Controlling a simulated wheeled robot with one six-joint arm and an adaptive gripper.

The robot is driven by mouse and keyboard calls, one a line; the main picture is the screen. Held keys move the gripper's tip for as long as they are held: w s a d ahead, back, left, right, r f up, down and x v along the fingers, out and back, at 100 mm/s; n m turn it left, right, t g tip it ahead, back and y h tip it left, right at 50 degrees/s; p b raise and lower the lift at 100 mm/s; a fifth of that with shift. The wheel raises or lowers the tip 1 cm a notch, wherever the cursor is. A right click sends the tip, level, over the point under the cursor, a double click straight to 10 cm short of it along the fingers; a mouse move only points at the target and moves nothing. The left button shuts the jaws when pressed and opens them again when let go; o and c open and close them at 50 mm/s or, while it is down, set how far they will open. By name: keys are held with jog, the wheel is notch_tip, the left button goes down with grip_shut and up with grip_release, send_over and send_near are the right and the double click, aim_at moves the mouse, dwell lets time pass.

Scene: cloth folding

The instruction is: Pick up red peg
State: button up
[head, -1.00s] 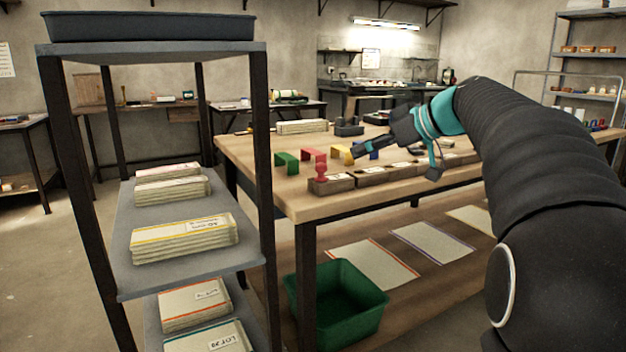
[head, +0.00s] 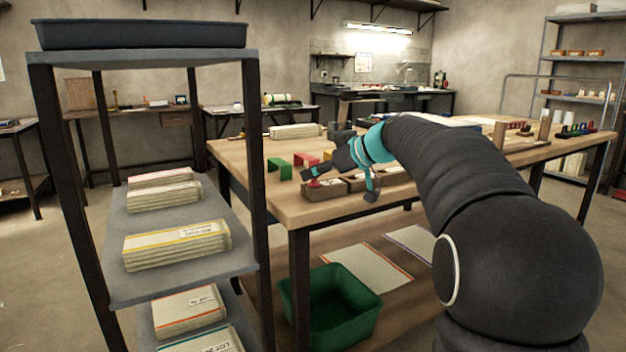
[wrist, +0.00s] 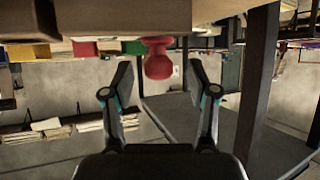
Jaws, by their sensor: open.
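The red peg (wrist: 158,60) has a round knob and shows in the wrist view between the fingertips, at the far end of the gap. In the head view, the red peg (head: 313,184) is a small red spot at the left wooden block (head: 326,192), mostly hidden by a finger. My gripper (wrist: 160,70) is open, with one finger on each side of the peg and a visible gap on both sides. In the head view, my gripper (head: 338,185) is over the near left part of the wooden table (head: 285,205).
Green (head: 278,168) and red (head: 305,159) arch-shaped blocks stand just behind the peg. A row of wooden blocks continues right along the table's front edge. A grey shelf rack (head: 185,262) stands left of the table. A green bin (head: 330,305) sits below.

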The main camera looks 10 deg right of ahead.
jog(key=shift+x, duration=0.85)
jog(key=shift+c, duration=0.3)
grip_shut()
jog(key=shift+r, duration=0.1)
